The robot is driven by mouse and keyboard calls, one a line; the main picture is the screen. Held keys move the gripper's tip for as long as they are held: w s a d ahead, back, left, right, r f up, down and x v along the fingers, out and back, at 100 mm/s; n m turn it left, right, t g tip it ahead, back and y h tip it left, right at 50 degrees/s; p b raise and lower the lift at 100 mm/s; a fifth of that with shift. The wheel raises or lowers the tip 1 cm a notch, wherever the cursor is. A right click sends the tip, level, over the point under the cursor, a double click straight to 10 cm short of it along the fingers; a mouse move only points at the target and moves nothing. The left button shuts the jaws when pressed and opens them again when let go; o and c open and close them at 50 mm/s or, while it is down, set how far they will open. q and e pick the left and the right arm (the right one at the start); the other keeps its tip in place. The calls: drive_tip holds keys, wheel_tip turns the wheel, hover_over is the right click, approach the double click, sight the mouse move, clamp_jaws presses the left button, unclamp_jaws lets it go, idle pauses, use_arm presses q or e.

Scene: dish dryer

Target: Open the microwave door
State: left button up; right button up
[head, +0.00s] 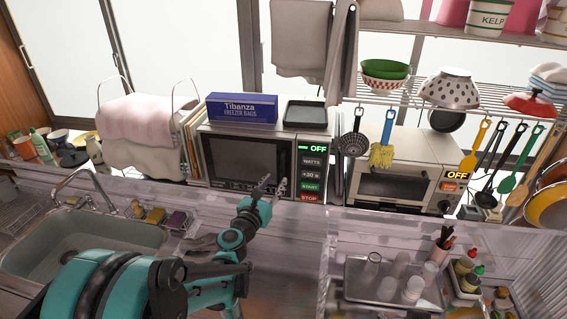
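The microwave (247,157) stands on the back counter, with a dark window door, a control panel at its right and a green "OFF" display. Its door looks shut. My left gripper (272,187) is in front of the door's lower right part, close to the panel edge. Its two fingers point up toward the microwave and are spread apart, with nothing seen between them. I cannot tell whether they touch the door. My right gripper is out of view.
A blue freezer bag box (241,107) and a dark tray (305,114) lie on the microwave. A toaster oven (393,188) stands to its right, below hanging utensils. A sink (80,240) is at left. Glasses (412,289) stand on a tray at front right.

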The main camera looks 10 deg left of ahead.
sight(282, 172)
use_arm(q)
drive_tip(key=w, duration=0.3)
drive_tip(key=w+d, duration=0.1)
drive_tip(key=w, duration=0.2)
drive_tip(key=shift+w+d, duration=0.2)
drive_tip(key=shift+w, duration=0.2)
clamp_jaws()
